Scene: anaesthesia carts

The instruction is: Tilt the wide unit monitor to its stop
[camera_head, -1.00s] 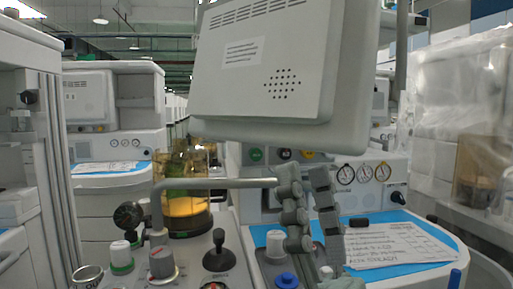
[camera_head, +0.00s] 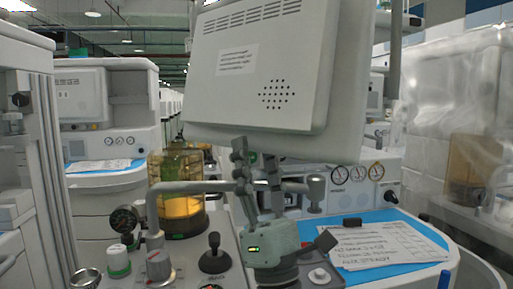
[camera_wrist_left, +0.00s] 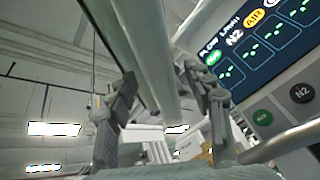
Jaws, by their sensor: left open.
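The wide unit monitor (camera_head: 250,95) shows its pale back in the head view, with vent slots, a label and speaker holes. It leans, its lower edge above the cart top. My left gripper (camera_head: 256,153) points up just below that edge, its fingers apart. In the left wrist view, the left gripper (camera_wrist_left: 160,75) has a grey bar (camera_wrist_left: 150,45) passing up between its fingers. I cannot tell whether the fingers touch the bar. A lit screen with gas labels (camera_wrist_left: 265,50) is at the upper right. My right gripper is in neither view.
A bent grey pipe (camera_head: 200,187) runs close beside the left gripper. A black-knobbed lever (camera_head: 213,255) and a yellow canister (camera_head: 180,205) stand to the left. A paper sheet (camera_head: 385,245) lies on a blue mat at the right. Another cart stands at far left.

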